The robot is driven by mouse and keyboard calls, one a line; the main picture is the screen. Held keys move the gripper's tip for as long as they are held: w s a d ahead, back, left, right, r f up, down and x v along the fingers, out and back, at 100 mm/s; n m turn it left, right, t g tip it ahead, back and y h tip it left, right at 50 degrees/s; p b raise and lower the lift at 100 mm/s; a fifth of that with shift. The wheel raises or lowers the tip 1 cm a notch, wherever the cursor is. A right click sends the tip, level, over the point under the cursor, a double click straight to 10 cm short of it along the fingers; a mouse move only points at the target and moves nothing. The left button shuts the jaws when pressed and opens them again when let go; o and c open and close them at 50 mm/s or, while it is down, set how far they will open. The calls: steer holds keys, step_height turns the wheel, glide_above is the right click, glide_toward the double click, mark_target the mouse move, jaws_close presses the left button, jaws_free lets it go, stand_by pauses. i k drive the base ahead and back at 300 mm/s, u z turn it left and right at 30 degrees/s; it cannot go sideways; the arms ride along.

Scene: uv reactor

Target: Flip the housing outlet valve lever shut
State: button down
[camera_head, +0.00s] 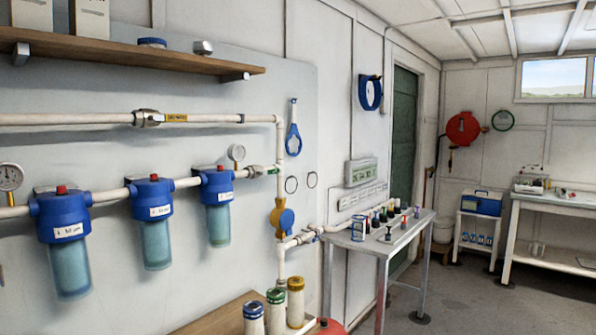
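Three blue filter housings hang in a row from a white pipe on the left wall: a left one (62,217), a middle one (151,205) and a right one (216,185). Just right of the right housing, a small metal valve (256,171) sits in the pipe, with a greenish part on its right. This fits the housing outlet valve, but its label is unreadable. Its lever is too small for me to tell its angle. My gripper is not in view.
A pressure gauge (236,153) stands on the pipe near that valve. An upper pipe (70,119) carries another valve (148,118) with a yellow tag. A wooden shelf (130,54) juts out above. Capped cylinders (275,308) stand below. Open floor (480,305) lies at right.

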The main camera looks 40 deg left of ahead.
mark_target(271, 171)
steer(key=u, duration=0.4)
steer(key=i, duration=0.75)
steer(key=u, duration=1.2)
steer(key=i, duration=0.35)
steer(key=u, duration=0.35)
